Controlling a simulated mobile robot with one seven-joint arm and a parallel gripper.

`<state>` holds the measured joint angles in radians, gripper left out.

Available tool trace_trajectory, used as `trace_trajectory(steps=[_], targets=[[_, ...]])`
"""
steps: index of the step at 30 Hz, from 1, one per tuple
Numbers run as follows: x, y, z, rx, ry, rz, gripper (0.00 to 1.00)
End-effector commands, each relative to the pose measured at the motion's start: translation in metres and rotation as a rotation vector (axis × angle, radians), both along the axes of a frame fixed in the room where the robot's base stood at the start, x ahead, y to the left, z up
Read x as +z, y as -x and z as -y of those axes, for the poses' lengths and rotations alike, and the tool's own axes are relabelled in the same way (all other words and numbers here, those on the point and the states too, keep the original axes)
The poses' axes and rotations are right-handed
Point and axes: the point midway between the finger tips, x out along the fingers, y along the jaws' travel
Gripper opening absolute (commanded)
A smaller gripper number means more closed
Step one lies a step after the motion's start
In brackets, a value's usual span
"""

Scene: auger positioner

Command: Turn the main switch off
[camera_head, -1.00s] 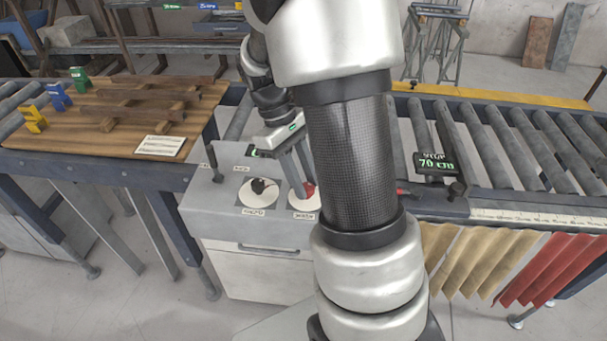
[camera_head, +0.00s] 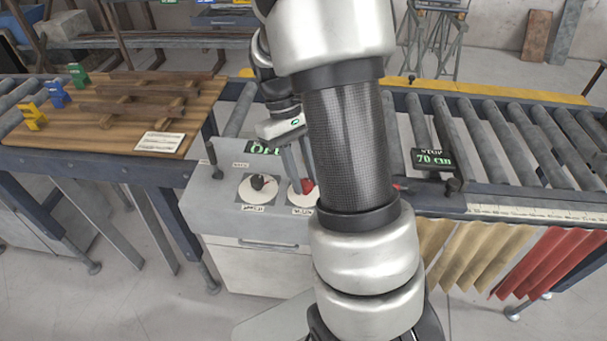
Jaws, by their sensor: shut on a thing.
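A grey control box (camera_head: 203,200) stands in the middle left with two round white dials on its sloped face. The right dial bears a red knob (camera_head: 307,186), partly hidden behind my arm. The left dial bears a black knob (camera_head: 258,182). The small labels are too blurred to read, so I cannot confirm from them which one is the main switch. My gripper (camera_head: 301,182) reaches down from above, its fingers shut on the red knob. A dark display (camera_head: 264,147) behind the dials shows green letters that look like OFF, partly covered by my gripper.
A roller conveyor (camera_head: 500,145) runs to the right, with a stop unit (camera_head: 433,160) reading 70 cm. A wooden board (camera_head: 190,125) with dark bars lies at left. A short upright post (camera_head: 213,160) rises at the box's left edge. My arm covers the box's right side.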

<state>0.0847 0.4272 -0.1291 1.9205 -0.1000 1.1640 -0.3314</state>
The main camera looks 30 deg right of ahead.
Motion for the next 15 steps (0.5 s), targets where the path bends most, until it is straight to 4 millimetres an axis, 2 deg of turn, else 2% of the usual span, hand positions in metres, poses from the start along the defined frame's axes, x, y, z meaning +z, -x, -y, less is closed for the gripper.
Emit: trace_trajectory(steps=[1, 2, 5, 15], targets=[[0.0005, -0.0005, 0.0002, -0.002, 0.000, 0.002, 0.04], [0.0005, -0.0005, 0.0002, -0.002, 0.000, 0.002, 0.28], [0.0004, -0.0003, 0.0002, -0.001, 0.000, 0.001, 0.44], [0.0025, -0.0012, -0.0001, 0.000, 0.000, 0.001, 0.44]])
